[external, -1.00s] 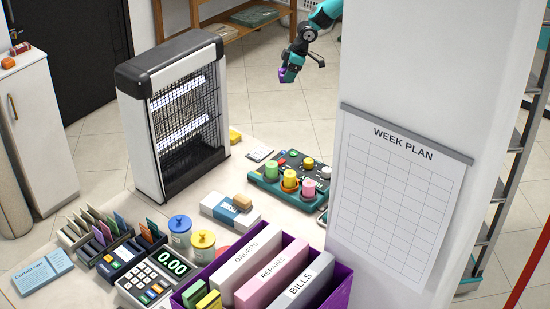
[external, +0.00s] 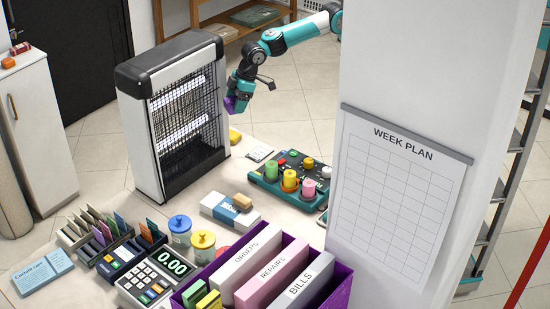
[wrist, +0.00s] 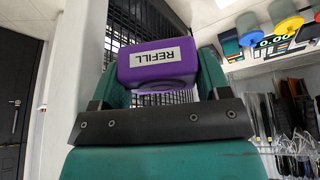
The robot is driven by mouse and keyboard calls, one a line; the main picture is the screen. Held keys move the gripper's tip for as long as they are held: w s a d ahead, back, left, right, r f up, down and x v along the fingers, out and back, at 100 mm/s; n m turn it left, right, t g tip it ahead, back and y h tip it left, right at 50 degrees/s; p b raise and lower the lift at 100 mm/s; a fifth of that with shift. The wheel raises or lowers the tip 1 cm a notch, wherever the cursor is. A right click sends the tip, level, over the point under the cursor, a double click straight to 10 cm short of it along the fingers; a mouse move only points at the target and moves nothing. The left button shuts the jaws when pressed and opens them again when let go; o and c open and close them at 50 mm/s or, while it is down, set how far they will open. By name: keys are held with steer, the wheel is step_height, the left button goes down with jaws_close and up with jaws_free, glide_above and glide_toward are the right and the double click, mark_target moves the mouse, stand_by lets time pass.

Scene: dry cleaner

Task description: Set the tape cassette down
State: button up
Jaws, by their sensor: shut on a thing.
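The tape cassette is purple with a white label reading REFILL; it fills the middle of the wrist view (wrist: 160,72). My gripper (wrist: 158,88) is shut on it, with one finger on each side. In the external view my gripper (external: 236,97) is beside the right side of the insect-killer lamp, above the counter's back edge. Only a small purple part of the cassette (external: 229,104) shows there below the fingers. The cassette is held in the air. The gap beneath it is hard to judge.
The tall insect-killer lamp (external: 131,80) stands close to my gripper. A teal tray (external: 262,182) with coloured spools, a white box (external: 219,211), jars and a purple file box (external: 343,289) crowd the counter. A white pillar (external: 425,60) stands right.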

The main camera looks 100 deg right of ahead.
steer(key=n+b, duration=0.1)
glide_above(233, 187)
steer(key=s, duration=0.1)
steer(key=f, duration=0.1)
steer(key=shift+y, duration=0.3)
steer(key=f, duration=2)
steer(key=shift+d, duration=0.25)
steer(key=shift+f, duration=2.45)
steer(key=shift+f, duration=0.1)
steer(key=shift+f, duration=0.15)
steer(key=o, duration=1)
steer(key=shift+s+r, duration=0.15)
steer(key=shift+r, duration=0.4)
steer(key=v, duration=1.1)
steer(key=shift+r, duration=0.25)
